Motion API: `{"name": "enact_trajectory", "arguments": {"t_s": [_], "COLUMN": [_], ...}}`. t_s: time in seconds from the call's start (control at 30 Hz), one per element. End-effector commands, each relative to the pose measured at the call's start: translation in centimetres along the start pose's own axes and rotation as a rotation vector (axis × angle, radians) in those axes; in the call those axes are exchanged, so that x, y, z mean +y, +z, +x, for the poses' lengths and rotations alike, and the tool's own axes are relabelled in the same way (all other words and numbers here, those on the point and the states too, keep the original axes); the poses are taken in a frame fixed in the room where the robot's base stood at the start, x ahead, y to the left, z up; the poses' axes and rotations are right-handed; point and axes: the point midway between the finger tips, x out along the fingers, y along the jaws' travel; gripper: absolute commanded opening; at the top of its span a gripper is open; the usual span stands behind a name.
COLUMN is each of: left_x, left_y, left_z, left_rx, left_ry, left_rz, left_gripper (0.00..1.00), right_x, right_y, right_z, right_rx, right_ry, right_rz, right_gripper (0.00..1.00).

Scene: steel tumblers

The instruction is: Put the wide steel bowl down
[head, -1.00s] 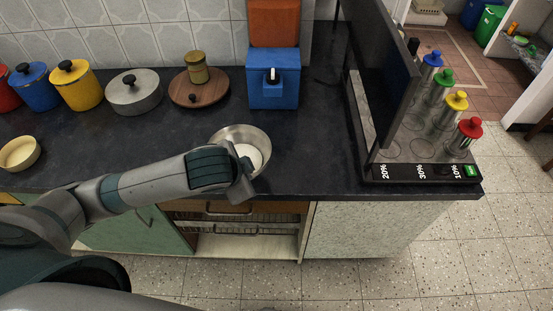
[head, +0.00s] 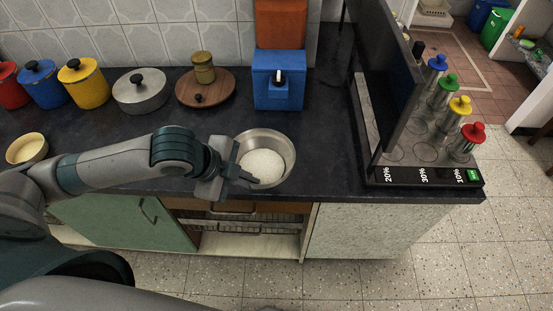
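The wide steel bowl (head: 286,150) is a shiny round bowl with white, grainy contents. It is level, over the front part of the dark counter, in front of the blue box. My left gripper (head: 242,177) is at the bowl's near left rim, with its fingers closed on the rim. The fingertips are small and partly merge with the rim. I cannot tell whether the bowl's base touches the counter, because its underside is hidden. My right gripper is not in view.
The dark counter (head: 325,150) is clear right of the bowl, up to the dispenser stand (head: 425,176). Behind are the blue box (head: 279,90), a wooden board (head: 222,90) with a jar, a grey pot (head: 141,92) and coloured canisters. A cream bowl (head: 27,148) stands at far left.

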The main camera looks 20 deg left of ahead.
Motion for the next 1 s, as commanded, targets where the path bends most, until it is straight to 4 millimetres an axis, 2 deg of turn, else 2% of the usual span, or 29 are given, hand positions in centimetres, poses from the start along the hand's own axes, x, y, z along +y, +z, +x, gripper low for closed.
{"name": "enact_trajectory", "arguments": {"t_s": [0.2, 0.63, 0.83, 1.0], "left_x": [0.4, 0.4, -0.7, -2.7], "left_y": [-1.0, -1.1, -0.6, 0.4], "left_z": [-1.8, -1.9, -0.6, 1.8], "left_rx": [0.067, 0.075, 0.073, 0.073], "left_ry": [0.056, 0.065, 0.065, 0.065], "left_rz": [0.147, 0.163, 0.160, 0.157], "left_gripper": [0.00, 0.00, 0.00, 0.00], "right_x": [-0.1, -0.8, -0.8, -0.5], "right_y": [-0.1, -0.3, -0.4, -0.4], "right_z": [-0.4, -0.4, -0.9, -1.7], "right_rx": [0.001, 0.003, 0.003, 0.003], "right_ry": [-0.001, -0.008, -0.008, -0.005], "right_rz": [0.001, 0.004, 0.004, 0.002], "right_gripper": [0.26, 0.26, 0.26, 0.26]}}
